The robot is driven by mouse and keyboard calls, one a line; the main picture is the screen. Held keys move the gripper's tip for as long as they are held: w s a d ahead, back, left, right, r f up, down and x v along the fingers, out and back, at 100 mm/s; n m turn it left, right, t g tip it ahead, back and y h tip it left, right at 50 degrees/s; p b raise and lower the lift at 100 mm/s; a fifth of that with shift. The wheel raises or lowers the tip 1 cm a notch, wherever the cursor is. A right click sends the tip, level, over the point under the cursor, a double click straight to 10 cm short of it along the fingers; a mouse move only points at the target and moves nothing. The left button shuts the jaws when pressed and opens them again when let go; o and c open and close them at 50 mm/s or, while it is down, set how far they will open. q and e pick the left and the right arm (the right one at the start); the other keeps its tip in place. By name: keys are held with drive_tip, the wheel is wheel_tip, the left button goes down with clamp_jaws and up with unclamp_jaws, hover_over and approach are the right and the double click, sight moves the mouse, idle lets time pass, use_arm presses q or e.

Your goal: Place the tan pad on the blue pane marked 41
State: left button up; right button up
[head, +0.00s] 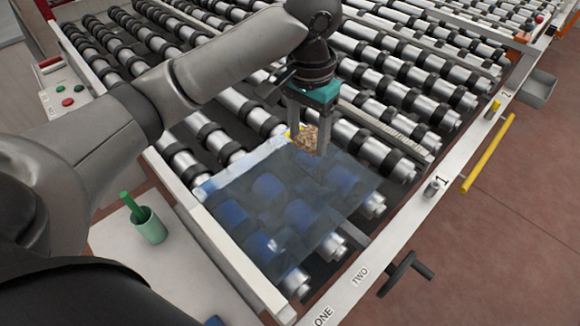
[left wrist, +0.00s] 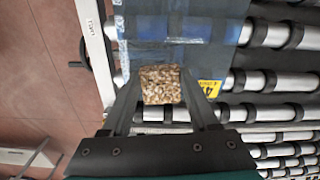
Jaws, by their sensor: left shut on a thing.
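The tan pad (head: 306,140) is a small speckled block between the fingers of my left gripper (head: 308,145), which is shut on it. The pad also shows in the left wrist view (left wrist: 161,85), between the two fingertips. The blue pane (head: 283,212) is a see-through sheet lying on the rollers. Its yellow label (left wrist: 209,88) shows a 4 in the left wrist view; the rest is hidden by a finger. The pad is over the pane's far edge, close to the label. I cannot tell whether it touches the glass. My right gripper is not in view.
The roller conveyor (head: 363,295) has a white side rail with marks ONE and TWO. A dark crank handle (head: 405,272) and a yellow bar (head: 488,153) stick out on the right.

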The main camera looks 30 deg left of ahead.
sight(307, 131)
use_arm(q)
drive_tip(key=shift+m, duration=0.5)
drive_tip(key=r+p, duration=0.1)
drive_tip(key=w+r+p, duration=0.1)
drive_tip(key=r+p, duration=0.1)
drive_tip(key=shift+w+a+r, duration=0.3)
drive_tip(key=shift+a, duration=0.05)
drive_tip(key=shift+w+a+r+p, duration=0.1)
drive_tip(key=shift+w+p, duration=0.15)
drive_tip(key=shift+p, duration=0.25)
wheel_tip(307, 131, down, 15)
drive_tip(key=shift+r+b, duration=0.1)
drive_tip(key=shift+b, duration=0.45)
drive_tip(key=shift+f, duration=2.6)
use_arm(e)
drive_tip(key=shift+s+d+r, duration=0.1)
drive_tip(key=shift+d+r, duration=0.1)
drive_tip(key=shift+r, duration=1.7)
use_arm(q)
drive_tip(key=shift+f+b, duration=0.1)
drive_tip(key=shift+b, duration=0.2)
drive_tip(key=o, duration=1.3)
wheel_tip(307, 131, up, 12)
drive_tip(key=shift+r+p, duration=0.15)
drive_tip(key=shift+p, duration=0.5)
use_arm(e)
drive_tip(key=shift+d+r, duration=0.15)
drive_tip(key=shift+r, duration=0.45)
